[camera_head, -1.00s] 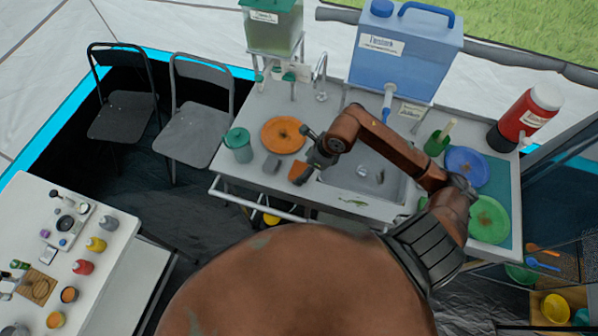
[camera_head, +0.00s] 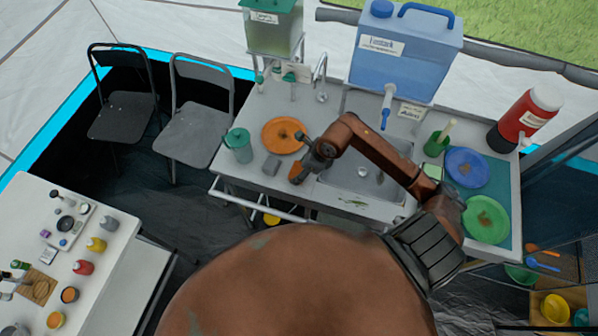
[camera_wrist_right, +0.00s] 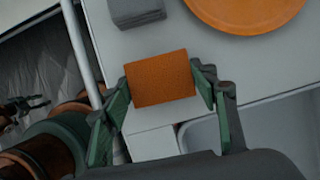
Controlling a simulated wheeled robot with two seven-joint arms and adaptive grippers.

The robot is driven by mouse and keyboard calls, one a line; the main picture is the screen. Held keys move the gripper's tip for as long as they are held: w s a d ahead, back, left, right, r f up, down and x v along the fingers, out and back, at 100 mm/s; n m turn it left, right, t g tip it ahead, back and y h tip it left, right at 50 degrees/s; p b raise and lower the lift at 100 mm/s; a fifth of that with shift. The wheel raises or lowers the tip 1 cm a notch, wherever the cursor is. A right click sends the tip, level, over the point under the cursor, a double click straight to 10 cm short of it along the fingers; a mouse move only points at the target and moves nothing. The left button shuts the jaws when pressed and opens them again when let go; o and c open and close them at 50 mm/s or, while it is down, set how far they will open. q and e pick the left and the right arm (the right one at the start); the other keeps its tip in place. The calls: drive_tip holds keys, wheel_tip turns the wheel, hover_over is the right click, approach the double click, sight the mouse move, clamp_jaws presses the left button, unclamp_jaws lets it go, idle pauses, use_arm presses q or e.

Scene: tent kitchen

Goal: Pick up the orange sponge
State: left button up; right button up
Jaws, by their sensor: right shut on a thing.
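The orange sponge (camera_wrist_right: 160,79) is between the green-padded fingers of my right gripper (camera_wrist_right: 163,90) in the right wrist view, with a finger against each side. In the head view the right gripper (camera_head: 303,168) is over the counter left of the sink, and only part of the sponge shows beneath it. The gripper is shut on the sponge. Whether the sponge touches the counter or is a little above it is hard to tell.
A grey sponge-like block (camera_head: 271,165) and an orange plate (camera_head: 284,135) lie close by on the counter. A teal cup (camera_head: 240,147) stands at left. The sink (camera_head: 365,178) with its tap (camera_head: 320,75) lies to the right. A rail (camera_head: 262,205) runs along the front.

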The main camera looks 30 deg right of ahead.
drive_tip(key=shift+c, duration=0.5)
drive_tip(key=shift+r, duration=0.6)
drive_tip(key=s+d+r, duration=0.2)
drive_tip(key=s+r, duration=1)
drive_tip(key=s, duration=0.1)
drive_tip(key=shift+s+d+b, duration=0.25)
drive_tip(key=shift+s+b, duration=0.15)
drive_tip(key=shift+f, duration=0.1)
drive_tip(key=shift+o, duration=1.2)
drive_tip(key=shift+w, duration=0.1)
drive_tip(key=c, duration=0.5)
